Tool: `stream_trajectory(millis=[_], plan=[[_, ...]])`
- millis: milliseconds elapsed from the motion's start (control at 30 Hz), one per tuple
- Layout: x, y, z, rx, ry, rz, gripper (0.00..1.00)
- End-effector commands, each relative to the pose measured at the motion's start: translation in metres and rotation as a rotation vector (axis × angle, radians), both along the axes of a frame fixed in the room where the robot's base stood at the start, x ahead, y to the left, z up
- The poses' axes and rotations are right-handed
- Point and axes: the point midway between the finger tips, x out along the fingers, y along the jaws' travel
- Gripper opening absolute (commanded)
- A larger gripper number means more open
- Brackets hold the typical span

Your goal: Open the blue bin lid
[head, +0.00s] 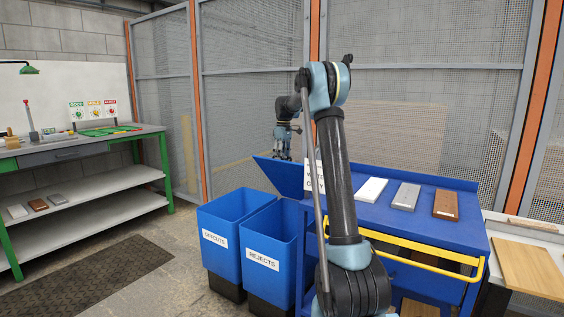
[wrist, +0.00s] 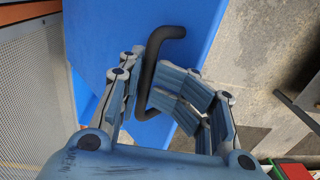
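The blue bin lid (head: 280,177) is a flat blue panel at the left end of the blue workbench, behind the open bins. It looks tilted in the head view. My gripper (head: 284,153) is at the lid's upper face, partly small and dark in that view. In the wrist view, the lid (wrist: 100,30) fills the upper left and carries a black bar handle (wrist: 172,33). The fingers of my gripper (wrist: 157,85) are on both sides of the handle and appear closed on it. The bin under the lid is hidden.
Two open blue bins, one labelled REJECTS (head: 262,259), stand left of the blue workbench (head: 430,220). White, grey and brown boards lie on its top. A mesh fence (head: 250,50) stands behind. A green-legged table (head: 85,143) is at the left.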

Motion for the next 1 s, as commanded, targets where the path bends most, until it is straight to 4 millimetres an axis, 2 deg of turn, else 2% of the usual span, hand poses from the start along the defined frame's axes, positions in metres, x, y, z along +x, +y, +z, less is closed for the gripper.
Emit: stream_trajectory(millis=[67, 1000], plan=[[-0.008, 0.000, 0.008, 0.000, -0.001, 0.001, 0.30], [0.019, -0.019, 0.047, 0.000, 0.000, 0.001, 0.30]])
